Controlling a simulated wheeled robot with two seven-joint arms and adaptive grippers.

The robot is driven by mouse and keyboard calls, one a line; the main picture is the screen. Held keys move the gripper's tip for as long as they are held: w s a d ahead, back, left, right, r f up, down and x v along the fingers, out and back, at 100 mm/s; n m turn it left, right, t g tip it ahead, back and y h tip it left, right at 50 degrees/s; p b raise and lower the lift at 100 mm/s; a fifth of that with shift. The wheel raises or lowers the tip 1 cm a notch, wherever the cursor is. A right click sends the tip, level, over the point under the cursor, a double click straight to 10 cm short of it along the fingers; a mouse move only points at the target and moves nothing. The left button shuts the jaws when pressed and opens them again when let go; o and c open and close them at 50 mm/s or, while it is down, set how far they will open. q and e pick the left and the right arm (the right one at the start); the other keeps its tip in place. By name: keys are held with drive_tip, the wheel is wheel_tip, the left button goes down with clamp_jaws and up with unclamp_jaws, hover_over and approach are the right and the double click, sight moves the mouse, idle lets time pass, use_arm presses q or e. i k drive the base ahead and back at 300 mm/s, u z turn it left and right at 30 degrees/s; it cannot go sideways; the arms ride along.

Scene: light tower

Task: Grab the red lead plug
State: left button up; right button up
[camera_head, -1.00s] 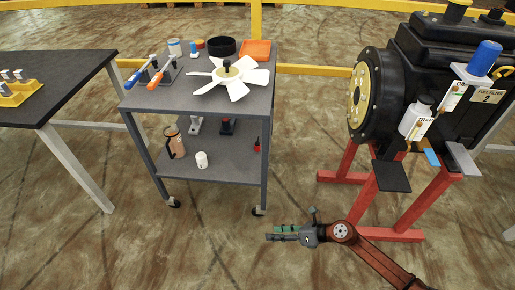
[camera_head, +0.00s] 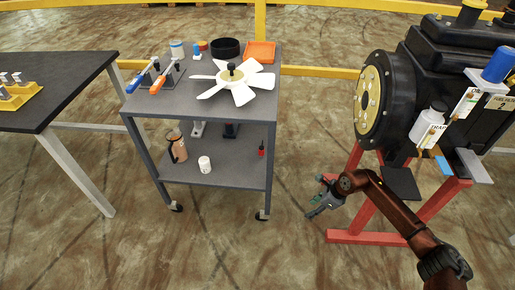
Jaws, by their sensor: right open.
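A small red object (camera_head: 261,151), which looks like the red lead plug, stands on the lower shelf of the grey cart (camera_head: 215,174), near its right edge. It is too small to make out in detail. My right gripper (camera_head: 312,212) is open and empty, over the floor to the right of the cart. It is apart from the red object, lower and to the right of it in the picture. My left gripper is not in view.
The lower shelf also holds a brown jug (camera_head: 177,147) and a white cup (camera_head: 204,164). A white fan (camera_head: 235,80) lies on the cart top. A black engine (camera_head: 400,95) on a red stand (camera_head: 365,238) is at right. A dark table (camera_head: 65,85) is at left.

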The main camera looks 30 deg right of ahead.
sight(262, 148)
drive_tip(key=i, duration=1.35)
